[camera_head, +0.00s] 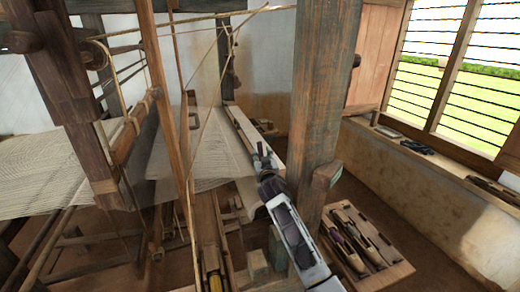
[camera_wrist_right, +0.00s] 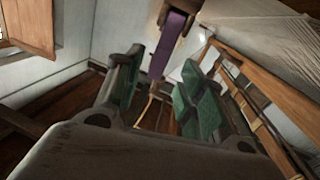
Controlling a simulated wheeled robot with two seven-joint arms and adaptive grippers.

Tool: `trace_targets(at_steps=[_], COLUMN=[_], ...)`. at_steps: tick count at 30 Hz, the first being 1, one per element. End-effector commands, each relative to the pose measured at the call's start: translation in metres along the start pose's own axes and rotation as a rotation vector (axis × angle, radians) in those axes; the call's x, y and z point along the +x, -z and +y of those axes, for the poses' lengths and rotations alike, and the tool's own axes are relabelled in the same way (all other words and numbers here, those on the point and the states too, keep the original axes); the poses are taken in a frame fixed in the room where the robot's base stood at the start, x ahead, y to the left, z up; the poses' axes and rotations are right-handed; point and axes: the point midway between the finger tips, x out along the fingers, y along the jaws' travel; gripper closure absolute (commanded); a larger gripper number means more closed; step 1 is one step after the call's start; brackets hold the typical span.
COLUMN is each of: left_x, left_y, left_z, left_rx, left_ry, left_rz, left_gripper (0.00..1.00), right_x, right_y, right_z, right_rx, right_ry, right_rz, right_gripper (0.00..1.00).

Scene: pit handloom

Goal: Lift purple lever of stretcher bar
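The purple lever (camera_wrist_right: 168,40) shows in the right wrist view at top centre, just beyond the gap between my right fingertips. Its near end lies between or slightly past the tips; I cannot tell whether they touch it. My right gripper (camera_wrist_right: 163,62) is open, with green pads facing each other and a clear gap between them. In the head view my right gripper (camera_head: 261,158) is at the near right edge of the woven cloth (camera_head: 215,150), beside a pale wooden beam (camera_head: 240,128). The lever is not clear in the head view. My left gripper is not in view.
A thick wooden post (camera_head: 322,100) stands close to the right of my right arm. A wooden tray (camera_head: 395,272) with several tools lies lower right. A window ledge (camera_head: 440,170) runs along the right wall. Loom posts and strings fill the left.

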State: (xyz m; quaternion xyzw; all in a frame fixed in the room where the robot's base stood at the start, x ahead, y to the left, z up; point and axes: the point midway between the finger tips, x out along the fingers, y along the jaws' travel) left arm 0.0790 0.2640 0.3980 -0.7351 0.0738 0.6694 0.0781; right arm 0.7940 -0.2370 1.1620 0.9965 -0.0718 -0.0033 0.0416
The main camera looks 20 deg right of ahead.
Motion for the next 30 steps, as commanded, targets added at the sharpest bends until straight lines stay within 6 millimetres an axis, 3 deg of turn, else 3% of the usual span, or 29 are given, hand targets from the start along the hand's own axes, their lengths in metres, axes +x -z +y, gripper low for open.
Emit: trace_targets(at_steps=[18,30], left_x=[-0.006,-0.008], left_y=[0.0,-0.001], left_z=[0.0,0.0], left_rx=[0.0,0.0], left_ry=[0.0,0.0], left_rz=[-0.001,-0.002], left_gripper=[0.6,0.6], right_x=[0.045,0.057], right_y=[0.001,0.0], right_z=[0.0,0.0], right_rx=[0.0,0.0], right_ry=[-0.001,-0.001], right_rz=[0.0,0.0], right_gripper=[0.61,0.61])
